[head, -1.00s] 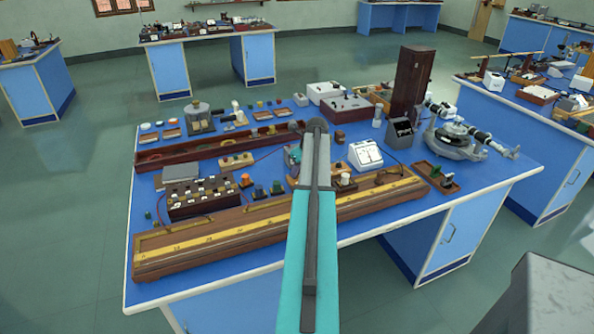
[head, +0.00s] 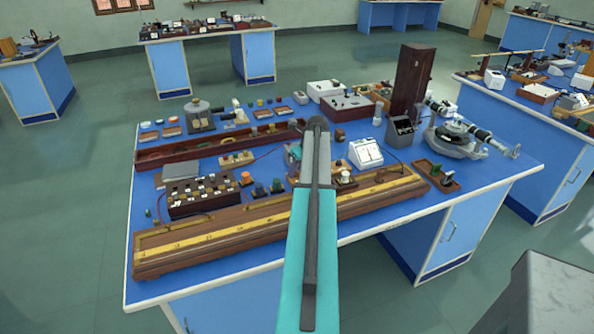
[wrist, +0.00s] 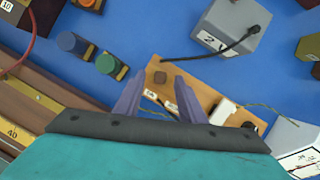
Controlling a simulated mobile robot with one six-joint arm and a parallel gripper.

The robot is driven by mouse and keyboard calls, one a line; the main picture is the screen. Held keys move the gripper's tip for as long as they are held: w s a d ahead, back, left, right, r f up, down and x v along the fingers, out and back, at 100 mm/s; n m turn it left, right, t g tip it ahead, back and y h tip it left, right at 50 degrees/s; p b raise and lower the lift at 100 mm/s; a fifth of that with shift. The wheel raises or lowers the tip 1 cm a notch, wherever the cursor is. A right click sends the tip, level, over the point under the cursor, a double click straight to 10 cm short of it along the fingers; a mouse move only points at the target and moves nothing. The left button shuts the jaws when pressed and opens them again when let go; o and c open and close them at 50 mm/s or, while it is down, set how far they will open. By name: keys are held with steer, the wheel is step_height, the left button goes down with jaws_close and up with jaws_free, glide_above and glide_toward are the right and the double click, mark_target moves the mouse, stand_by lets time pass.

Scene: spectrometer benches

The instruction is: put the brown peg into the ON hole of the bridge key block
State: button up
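In the wrist view, a tan wooden block (wrist: 198,82) with small white labels lies under my gripper (wrist: 160,73); I take it for the bridge key block. A small brown square-topped piece (wrist: 160,77), apparently the brown peg, shows on the block between my fingertips. My gripper is open, with its two fingers apart on either side of that piece. I cannot tell whether they touch it. A second dark spot lies on the block nearer the palm; the label words are unreadable. In the head view, my arm hides the fingertips and most of the block.
A blue knob (wrist: 72,42) and a green knob (wrist: 108,63) stand left of the block. A grey box (wrist: 232,28) with a black lead stands behind it. The long wooden metre bridge (head: 215,237) runs along the bench front. A white meter (head: 366,153) stands right.

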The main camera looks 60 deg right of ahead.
steer(key=b+v, duration=0.2)
steer(key=v, duration=1.1)
steer(key=shift+r, duration=0.3)
steer(key=shift+f, duration=0.1)
stand_by(0.5)
